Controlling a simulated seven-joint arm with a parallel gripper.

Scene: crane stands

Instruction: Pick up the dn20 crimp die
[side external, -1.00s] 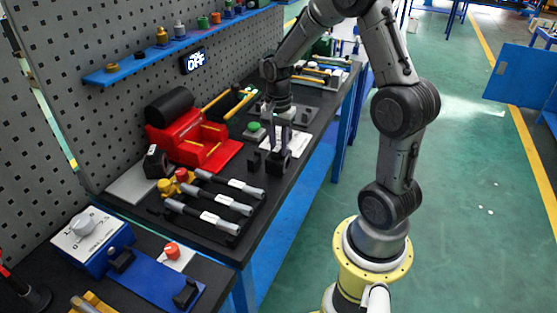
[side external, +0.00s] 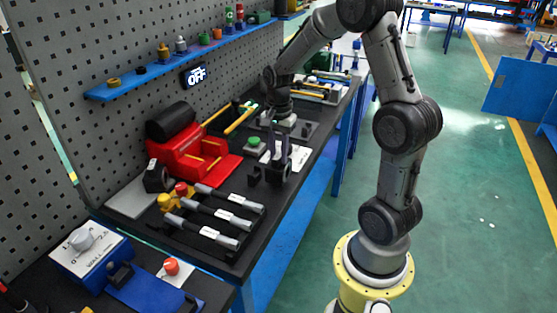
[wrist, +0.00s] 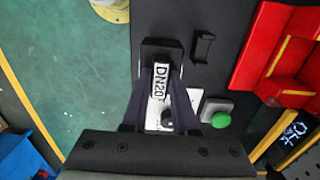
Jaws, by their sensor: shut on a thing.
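The DN20 crimp die (wrist: 161,82) is a dark block with a white label reading DN20. In the wrist view it sits between the two fingers of my gripper (wrist: 162,102), which is shut on it. In the side view the gripper (side external: 281,150) points down with the dark die (side external: 282,169) at its tips, seemingly just above the bench. The die's lower side is hard to make out there.
Another small dark block (side external: 254,176) stands close left of the die. A red press (side external: 195,150), a green button (side external: 254,141) and several grey-handled tools (side external: 210,213) share the bench. Open floor lies to the right of the bench edge.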

